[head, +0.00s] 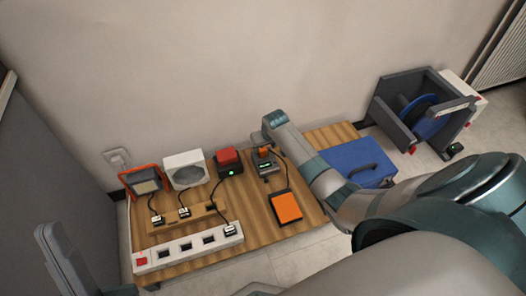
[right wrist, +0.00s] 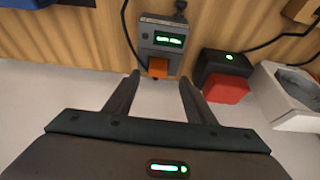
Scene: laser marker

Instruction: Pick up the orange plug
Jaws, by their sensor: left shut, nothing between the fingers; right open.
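A small orange plug-like block (head: 264,151) sits at the wall-side end of a grey device (head: 266,166) with a lit green display. In the right wrist view the orange block (right wrist: 157,67) is on the device's near edge, just beyond and between the fingertips of my right gripper (right wrist: 160,80). That gripper is open and empty, its fingers apart on either side of the block. In the head view my right arm hides its fingers. My left gripper (head: 66,262) is at the lower left, away from the board, and shut with nothing visible in it.
A wooden board (head: 258,232) holds a power strip (head: 190,247), an orange pad (head: 287,206), a red-topped black box (head: 228,162), a white fan-like box (head: 185,170) and an orange-framed lamp (head: 143,182). A blue case (head: 355,160) and a grey reel frame (head: 425,105) stand right. The wall is close behind.

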